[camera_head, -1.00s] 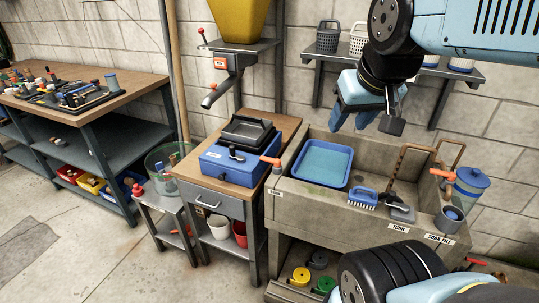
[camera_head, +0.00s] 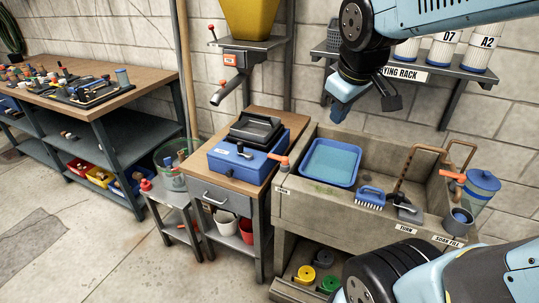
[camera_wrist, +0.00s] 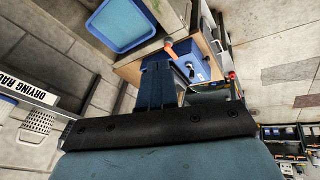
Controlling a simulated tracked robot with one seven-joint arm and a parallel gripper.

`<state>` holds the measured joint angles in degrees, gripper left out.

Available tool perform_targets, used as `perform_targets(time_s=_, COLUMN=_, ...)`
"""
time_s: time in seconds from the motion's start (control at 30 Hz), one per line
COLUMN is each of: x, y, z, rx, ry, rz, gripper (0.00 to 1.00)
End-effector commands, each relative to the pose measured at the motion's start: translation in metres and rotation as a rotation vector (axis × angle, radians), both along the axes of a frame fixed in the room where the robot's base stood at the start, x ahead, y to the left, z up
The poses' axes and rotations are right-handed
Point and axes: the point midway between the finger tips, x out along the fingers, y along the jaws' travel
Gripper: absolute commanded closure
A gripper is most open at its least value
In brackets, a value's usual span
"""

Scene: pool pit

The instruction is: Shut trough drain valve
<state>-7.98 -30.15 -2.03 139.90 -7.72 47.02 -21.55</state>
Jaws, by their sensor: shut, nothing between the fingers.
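The concrete trough (camera_head: 300,205) stands right of the middle in the head view. At its left front corner is a small label that seems to read DRAIN (camera_head: 281,190). An orange-handled lever (camera_head: 281,162), apparently the drain valve, sticks out above that label. Its orange handle also shows in the wrist view (camera_wrist: 169,50), just beyond my fingers. My gripper (camera_head: 342,110) is shut and empty, in the air above the back of the trough and apart from the lever. In the wrist view the shut fingers (camera_wrist: 157,68) hide part of the area behind them.
A blue tray (camera_head: 330,162), a brush (camera_head: 371,195) and a scoop-like tool (camera_head: 408,212) are at the trough. Another orange handle (camera_head: 452,175) is at its right. A blue machine (camera_head: 245,160) stands on the bench at left. The drying rack (camera_head: 420,68) is behind my arm.

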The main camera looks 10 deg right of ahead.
Motion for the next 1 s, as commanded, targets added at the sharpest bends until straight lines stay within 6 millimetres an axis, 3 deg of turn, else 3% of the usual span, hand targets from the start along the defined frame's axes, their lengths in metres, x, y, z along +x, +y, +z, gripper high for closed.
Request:
perform_targets(time_s=0.57, x=0.087, y=0.042, z=-0.054, rx=-0.345, ry=0.121, rz=0.695, gripper=1.0)
perform_targets(time_s=1.0, x=0.139, y=0.093, z=-0.114, rx=-0.593, ry=0.214, rz=1.257, gripper=1.0)
